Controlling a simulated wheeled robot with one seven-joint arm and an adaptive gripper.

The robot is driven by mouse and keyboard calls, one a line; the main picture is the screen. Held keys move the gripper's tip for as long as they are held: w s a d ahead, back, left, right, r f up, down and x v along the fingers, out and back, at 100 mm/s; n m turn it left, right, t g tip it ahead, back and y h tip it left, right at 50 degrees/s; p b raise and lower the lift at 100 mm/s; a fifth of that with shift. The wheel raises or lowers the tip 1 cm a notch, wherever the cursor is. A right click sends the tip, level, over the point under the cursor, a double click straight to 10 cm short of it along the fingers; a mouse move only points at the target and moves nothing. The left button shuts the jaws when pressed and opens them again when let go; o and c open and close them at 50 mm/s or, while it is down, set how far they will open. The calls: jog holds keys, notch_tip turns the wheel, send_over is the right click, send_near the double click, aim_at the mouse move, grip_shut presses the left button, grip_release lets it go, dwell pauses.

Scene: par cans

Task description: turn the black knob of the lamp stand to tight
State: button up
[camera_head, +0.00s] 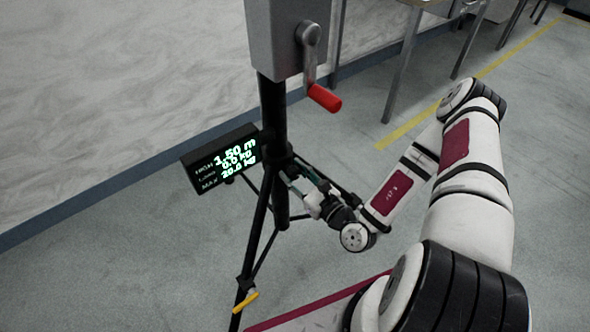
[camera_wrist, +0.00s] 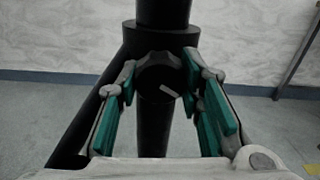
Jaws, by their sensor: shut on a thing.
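The black lamp stand (camera_head: 273,110) stands upright on splayed legs. Its round black knob (camera_wrist: 158,72) sits below a collar on the column in the wrist view, with a short pale mark at its lower right. My gripper (camera_wrist: 160,80) is shut on the knob, one teal-padded finger on each side. In the head view my gripper (camera_head: 296,176) reaches the stand from the right, and the knob is hidden there behind the gripper and stand parts.
A display (camera_head: 222,158) on the stand reads 1.50 m, 0.0 kg and 20.0 kg. Above is a grey box with a red-handled crank (camera_head: 324,97). A yellow lever (camera_head: 246,301) is on a leg. A pale wall stands behind; metal table legs (camera_head: 402,65) are at the back right.

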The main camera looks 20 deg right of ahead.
jog(key=m+p, duration=0.3)
jog(key=m, duration=0.2)
jog(key=shift+r+m, duration=0.1)
jog(key=shift+m, duration=0.2)
jog(key=m+p, duration=0.2)
jog(key=m, duration=0.3)
jog(key=shift+s+a, duration=0.1)
jog(key=m+p, duration=0.1)
jog(key=m, duration=0.4)
jog(key=shift+m, duration=0.4)
jog(key=m, duration=0.5)
jog(key=shift+m, duration=0.3)
jog(key=m, duration=0.6)
jog(key=shift+r, duration=0.1)
jog(key=m+b, duration=0.1)
jog(key=m, duration=0.4)
jog(key=shift+m, duration=0.3)
jog(key=m+b, duration=0.1)
jog(key=m, duration=0.4)
jog(key=shift+b, duration=0.35)
jog(key=m+b, duration=0.1)
jog(key=m, duration=0.4)
jog(key=shift+d, duration=0.2)
jog(key=shift+m, duration=0.5)
